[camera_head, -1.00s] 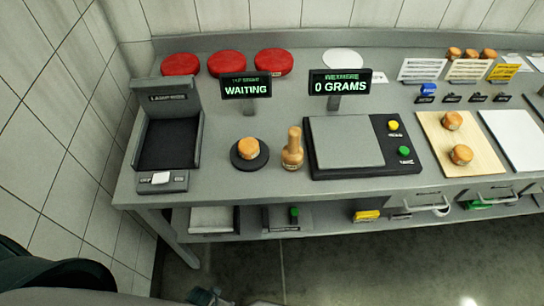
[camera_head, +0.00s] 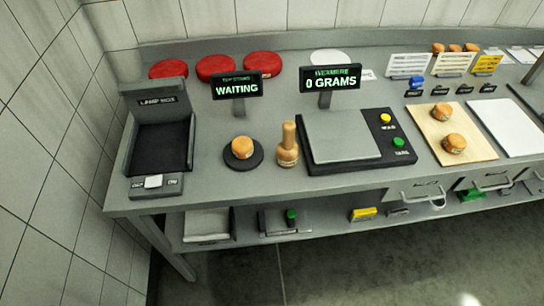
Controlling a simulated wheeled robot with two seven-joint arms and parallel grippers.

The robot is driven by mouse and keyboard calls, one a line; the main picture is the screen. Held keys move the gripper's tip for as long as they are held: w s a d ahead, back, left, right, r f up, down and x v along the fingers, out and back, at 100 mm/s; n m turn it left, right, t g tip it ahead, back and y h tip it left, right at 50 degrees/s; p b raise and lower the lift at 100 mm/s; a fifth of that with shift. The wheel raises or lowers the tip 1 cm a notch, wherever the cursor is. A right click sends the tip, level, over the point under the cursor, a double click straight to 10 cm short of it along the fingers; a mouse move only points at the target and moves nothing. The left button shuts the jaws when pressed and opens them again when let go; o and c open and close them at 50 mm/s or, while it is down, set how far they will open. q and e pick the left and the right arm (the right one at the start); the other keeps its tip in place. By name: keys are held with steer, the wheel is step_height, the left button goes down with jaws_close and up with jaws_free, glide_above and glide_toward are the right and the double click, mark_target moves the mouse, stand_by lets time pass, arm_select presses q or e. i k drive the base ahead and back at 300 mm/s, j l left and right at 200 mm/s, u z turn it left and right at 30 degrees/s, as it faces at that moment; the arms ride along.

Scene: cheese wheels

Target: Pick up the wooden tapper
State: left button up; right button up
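The wooden tapper (camera_head: 288,147) stands upright on the grey workbench (camera_head: 240,185). It has a narrow handle above a wider bottom. It stands between a round black pad (camera_head: 243,161) on its left and the weighing scale (camera_head: 342,136) on its right, and looks close to the scale's left edge. A small cheese wheel (camera_head: 241,147) sits on the black pad. Neither of my grippers shows in the head view.
A lamp box (camera_head: 160,144) stands at the bench's left end. Two displays, "WAITING" (camera_head: 237,87) and "0 GRAMS" (camera_head: 330,79), stand behind the tapper. Red wheels (camera_head: 216,68) lie at the back. A wooden board (camera_head: 470,148) with two cheese wheels lies right.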

mark_target(287, 155)
steer(key=k+j+u, duration=0.25)
steer(key=u, duration=0.15)
steer(key=k+j+u, duration=0.3)
steer(key=u, duration=0.15)
